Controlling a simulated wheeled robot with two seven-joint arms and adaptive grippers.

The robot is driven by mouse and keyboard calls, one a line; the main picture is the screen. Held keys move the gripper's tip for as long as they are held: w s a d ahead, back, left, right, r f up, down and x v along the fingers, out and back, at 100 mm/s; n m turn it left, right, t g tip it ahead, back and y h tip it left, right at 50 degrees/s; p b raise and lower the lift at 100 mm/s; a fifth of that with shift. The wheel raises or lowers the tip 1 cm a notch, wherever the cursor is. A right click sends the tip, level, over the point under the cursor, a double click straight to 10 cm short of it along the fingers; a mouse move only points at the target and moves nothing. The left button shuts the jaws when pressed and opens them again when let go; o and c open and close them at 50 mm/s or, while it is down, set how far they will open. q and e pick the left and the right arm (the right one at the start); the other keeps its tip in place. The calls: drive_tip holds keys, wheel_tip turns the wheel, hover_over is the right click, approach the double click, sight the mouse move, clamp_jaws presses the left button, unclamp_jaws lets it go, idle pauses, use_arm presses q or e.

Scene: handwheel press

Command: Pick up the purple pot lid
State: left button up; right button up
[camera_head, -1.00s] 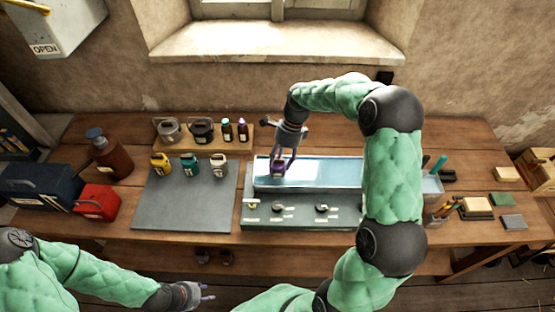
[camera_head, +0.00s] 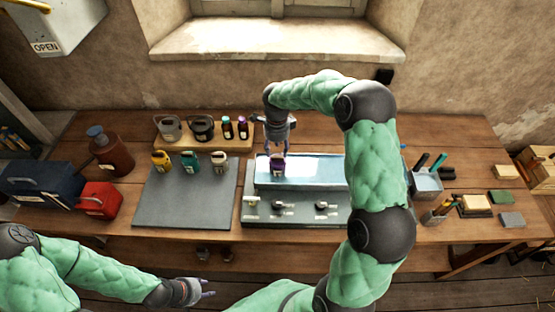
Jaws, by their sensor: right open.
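A small purple pot (camera_head: 278,169) with a pale label stands on the light blue glossy bed at the left end of the press-like unit. Its top is partly behind my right gripper, so I cannot tell the lid apart from the pot. My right gripper (camera_head: 277,149) points down from above, open, with its fingertips at or just over the pot's top. I see nothing held in it. My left gripper (camera_head: 207,290) is low in front of the table, empty, with its fingers apart.
Yellow (camera_head: 160,161), teal (camera_head: 190,161) and white (camera_head: 219,162) pots stand on a grey mat (camera_head: 185,205). A wooden rack (camera_head: 175,143) behind holds pots and small bottles. Tool holders stand at right.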

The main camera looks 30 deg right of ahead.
sight(278, 158)
wheel_tip(278, 158, down, 4)
drive_tip(key=shift+s+f, duration=0.1)
drive_tip(key=shift+f, duration=0.05)
clamp_jaws()
idle(0.4)
